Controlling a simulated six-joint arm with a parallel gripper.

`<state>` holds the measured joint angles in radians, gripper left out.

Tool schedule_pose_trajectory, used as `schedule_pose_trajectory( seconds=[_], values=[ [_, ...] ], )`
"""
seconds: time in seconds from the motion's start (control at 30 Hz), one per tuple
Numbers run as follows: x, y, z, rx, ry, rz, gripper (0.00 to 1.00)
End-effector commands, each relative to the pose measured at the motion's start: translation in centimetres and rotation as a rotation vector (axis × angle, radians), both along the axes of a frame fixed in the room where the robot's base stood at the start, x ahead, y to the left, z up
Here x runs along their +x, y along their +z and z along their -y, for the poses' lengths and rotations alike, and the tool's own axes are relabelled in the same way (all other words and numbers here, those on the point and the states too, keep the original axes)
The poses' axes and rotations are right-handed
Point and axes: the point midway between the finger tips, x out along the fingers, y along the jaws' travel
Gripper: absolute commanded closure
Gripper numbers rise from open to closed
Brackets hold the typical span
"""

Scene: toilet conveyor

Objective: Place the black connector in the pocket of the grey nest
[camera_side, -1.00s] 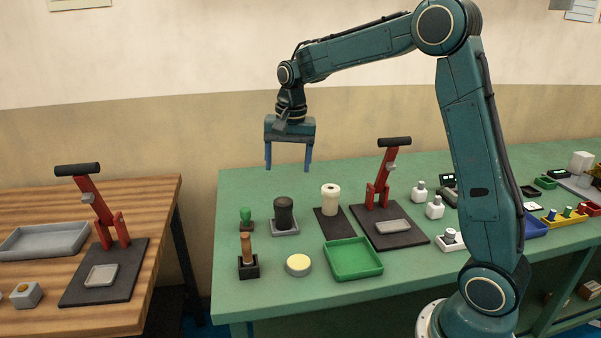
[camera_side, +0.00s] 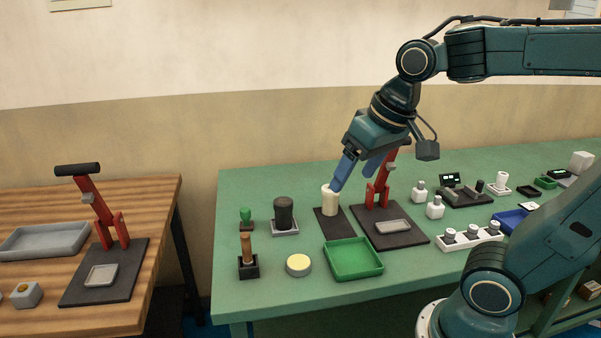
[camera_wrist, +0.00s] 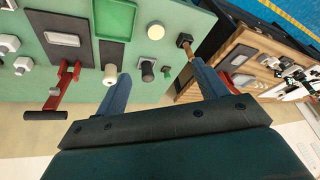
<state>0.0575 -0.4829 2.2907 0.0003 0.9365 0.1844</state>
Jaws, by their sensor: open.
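A black, ribbed upright cylinder (camera_side: 284,211), which I take to be the black connector, stands on a square grey base (camera_side: 292,233), which may be the grey nest. I cannot tell whether it sits in a pocket there. The black cylinder also shows in the wrist view (camera_wrist: 147,74), beyond and between my fingers. My gripper (camera_side: 354,178) is open and empty, tilted down above the bench. In the side view one fingertip overlaps the top of a white cylinder (camera_side: 330,203); I cannot tell whether they touch.
A red lever press (camera_side: 379,190) stands close behind my gripper. A green tray (camera_side: 353,260), a round yellow-topped tin (camera_side: 298,264) and a wooden-handled tool (camera_side: 247,247) stand in front. White bottles and a white rack (camera_side: 470,237) are right.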

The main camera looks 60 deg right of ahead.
Motion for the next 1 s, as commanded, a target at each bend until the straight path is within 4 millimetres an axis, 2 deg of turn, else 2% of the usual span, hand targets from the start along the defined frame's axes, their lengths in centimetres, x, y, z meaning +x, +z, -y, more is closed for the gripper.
schedule_pose_trajectory(
  seconds=[0.03,0.2,0.4,1.0],
  values=[
    [-1.2,-0.2,-0.3,-0.011,0.035,0.016,0.29],
    [-4.2,-1.2,-1.0,-0.049,0.139,0.058,0.29],
    [-6.1,-2.2,-1.4,-0.077,0.211,0.087,0.29],
    [-6.5,-2.4,-1.4,-0.082,0.225,0.092,0.29]
  ],
)
